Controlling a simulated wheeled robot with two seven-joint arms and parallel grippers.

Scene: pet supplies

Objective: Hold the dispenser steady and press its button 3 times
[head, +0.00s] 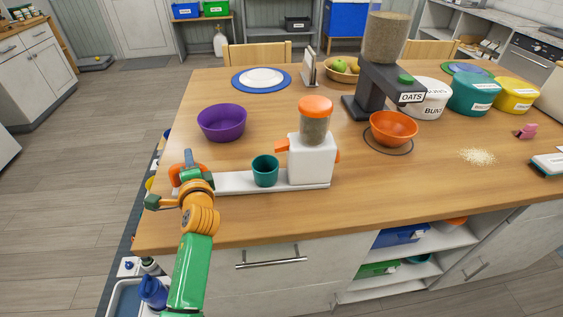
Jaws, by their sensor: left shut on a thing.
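A small white dispenser (312,160) with an orange lid and a clear jar of brown pellets stands on the wooden table. Orange parts stick out on both its sides, the left one (282,145) facing the cup. Its white base (235,183) runs left, with a teal cup (265,172) on it. My left gripper (187,172) is at the base's left end, shut on what looks like an orange handle (174,172); the fingers partly hide it. A taller dark dispenser (375,90) labelled OATS has a green button (406,79). My right gripper is out of view.
A purple bowl (222,122) stands behind my left gripper. An orange bowl (393,128) sits under the OATS spout. Spilled grains (477,156) lie to the right. Teal (474,95) and yellow (515,96) containers stand at the back right. The table front is clear.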

